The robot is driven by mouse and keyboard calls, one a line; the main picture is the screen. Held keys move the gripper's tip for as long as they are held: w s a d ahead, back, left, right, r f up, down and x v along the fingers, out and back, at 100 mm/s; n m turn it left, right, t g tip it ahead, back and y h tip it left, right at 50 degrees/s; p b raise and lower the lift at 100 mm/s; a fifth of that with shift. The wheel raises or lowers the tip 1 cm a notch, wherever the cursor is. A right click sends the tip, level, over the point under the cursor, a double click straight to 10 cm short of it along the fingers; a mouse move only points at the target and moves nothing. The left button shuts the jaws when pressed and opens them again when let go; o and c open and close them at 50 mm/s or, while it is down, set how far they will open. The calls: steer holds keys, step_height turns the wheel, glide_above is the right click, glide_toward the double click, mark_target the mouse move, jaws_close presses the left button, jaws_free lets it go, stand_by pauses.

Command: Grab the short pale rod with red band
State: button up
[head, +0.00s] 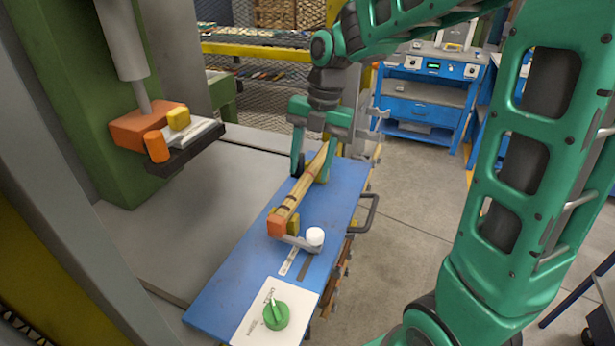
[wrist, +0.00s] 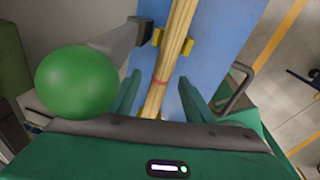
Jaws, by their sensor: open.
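The pale rod with a red band (wrist: 161,82) runs between my gripper's two fingers in the wrist view; its lower end is hidden by my gripper's body. In the head view pale wood (head: 307,183) lies slanted over the blue bench top, with dark bands near its near end; I cannot make out the red band there. My gripper (head: 311,177) is open, with one finger on each side of the wood. In the wrist view my gripper (wrist: 160,98) shows gaps between the rod and both fingers.
Yellow pads (wrist: 187,46) flank the rod further along. A fixture with an orange block (head: 277,223) and white cap (head: 315,236) stands at its near end. A green ball (wrist: 77,85) is close on the left. A press head (head: 145,125) stands left; a handle (head: 371,211) juts from the bench's right edge.

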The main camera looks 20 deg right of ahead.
steer(key=shift+a+f, duration=0.1)
steer(key=shift+f, duration=0.5)
jaws_close()
steer(key=shift+r, duration=0.15)
